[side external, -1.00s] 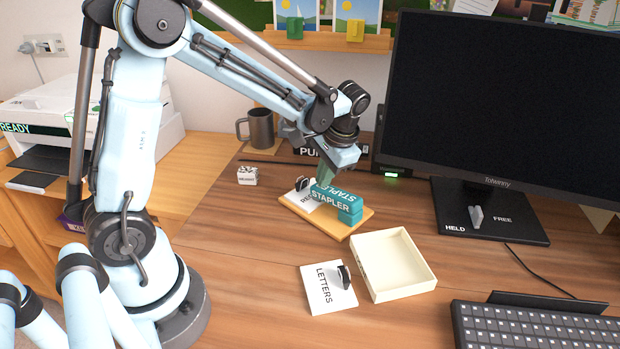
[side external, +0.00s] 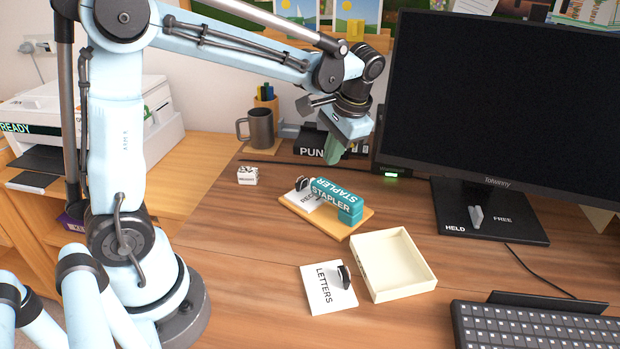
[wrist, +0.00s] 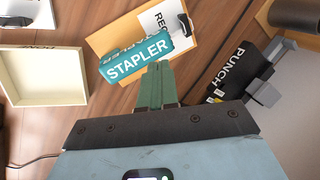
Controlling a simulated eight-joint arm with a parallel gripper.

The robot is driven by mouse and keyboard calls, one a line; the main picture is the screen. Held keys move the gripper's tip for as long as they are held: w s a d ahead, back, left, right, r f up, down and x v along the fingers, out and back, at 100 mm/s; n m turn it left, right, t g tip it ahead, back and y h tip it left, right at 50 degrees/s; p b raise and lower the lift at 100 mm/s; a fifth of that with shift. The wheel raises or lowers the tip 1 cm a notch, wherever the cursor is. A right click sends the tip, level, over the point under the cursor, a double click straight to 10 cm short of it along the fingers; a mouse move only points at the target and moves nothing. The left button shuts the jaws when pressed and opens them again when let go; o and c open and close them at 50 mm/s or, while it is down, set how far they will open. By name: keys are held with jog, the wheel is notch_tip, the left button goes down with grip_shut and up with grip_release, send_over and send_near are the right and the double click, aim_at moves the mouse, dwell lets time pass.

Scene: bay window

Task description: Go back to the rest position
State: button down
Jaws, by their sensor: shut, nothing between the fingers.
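My gripper (side external: 333,150) hangs in the air above and behind the teal stapler (side external: 337,200), its green fingers together and empty. The stapler lies on the wooden board (side external: 357,225), beside a white card partly hidden by it. In the wrist view the green fingers (wrist: 157,75) point toward the stapler (wrist: 137,60), and a gap to it cannot be judged there. In the side view the fingers are clear of the stapler.
A cream open box (side external: 415,285) and a LETTERS card (side external: 325,292) lie in front. A grey mug (side external: 261,128) and the black punch (side external: 310,143) stand behind. The monitor (side external: 500,90) is close on the right, the keyboard (side external: 540,325) at the front right.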

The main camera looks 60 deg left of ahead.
jog(key=shift+d+r, duration=0.15)
jog(key=shift+r, duration=0.35)
jog(key=s+d+t+h, duration=0.3)
jog(key=s+d+t, duration=0.2)
jog(key=s+t, duration=0.3)
jog(key=shift+s+d, duration=0.3)
jog(key=shift+s, duration=0.7)
